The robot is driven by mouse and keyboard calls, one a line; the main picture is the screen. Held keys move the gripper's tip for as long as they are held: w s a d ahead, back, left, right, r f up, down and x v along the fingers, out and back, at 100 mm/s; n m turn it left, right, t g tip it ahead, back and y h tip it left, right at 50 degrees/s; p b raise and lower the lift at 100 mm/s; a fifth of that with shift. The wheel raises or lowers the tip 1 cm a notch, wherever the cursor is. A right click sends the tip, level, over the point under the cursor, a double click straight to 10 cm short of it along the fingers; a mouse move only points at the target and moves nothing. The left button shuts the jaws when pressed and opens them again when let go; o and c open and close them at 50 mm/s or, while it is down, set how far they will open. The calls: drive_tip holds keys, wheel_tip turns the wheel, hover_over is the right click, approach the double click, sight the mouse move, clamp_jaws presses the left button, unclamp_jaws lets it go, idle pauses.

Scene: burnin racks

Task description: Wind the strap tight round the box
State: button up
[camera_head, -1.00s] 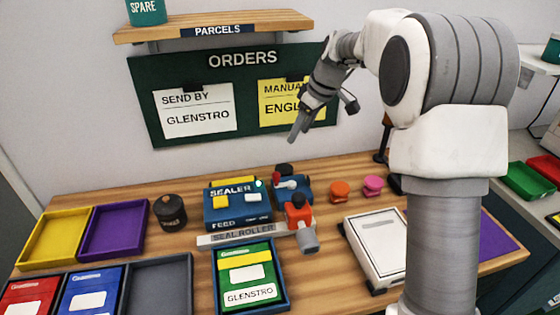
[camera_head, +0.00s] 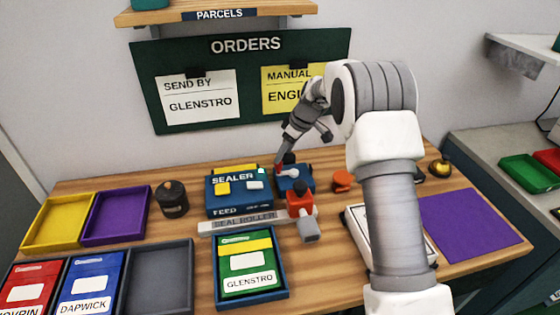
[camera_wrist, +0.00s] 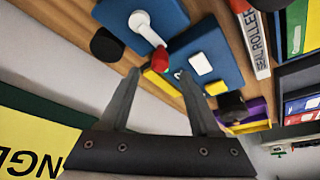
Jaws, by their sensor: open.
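A green box (camera_head: 247,277) with a yellow band (camera_head: 244,246) and a GLENSTRO label lies in a blue tray (camera_head: 220,296). Behind it is the blue SEALER machine (camera_head: 238,190). A blue unit (camera_head: 297,185) stands at the sealer's right; its white crank lever (camera_wrist: 145,26) ends in a red knob (camera_wrist: 160,60) in the wrist view. My gripper (camera_head: 303,148) is open above and behind this unit, its fingers pointing down. In the wrist view my open gripper (camera_wrist: 160,78) has the red knob just beyond and between its fingertips. I cannot make out a loose strap.
A dark jar (camera_head: 172,199), yellow tray (camera_head: 52,222) and purple tray (camera_head: 115,217) stand left. An orange knob (camera_head: 342,181) and a purple mat (camera_head: 470,224) are right.

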drive_tip(key=shift+x, duration=2.4)
clamp_jaws()
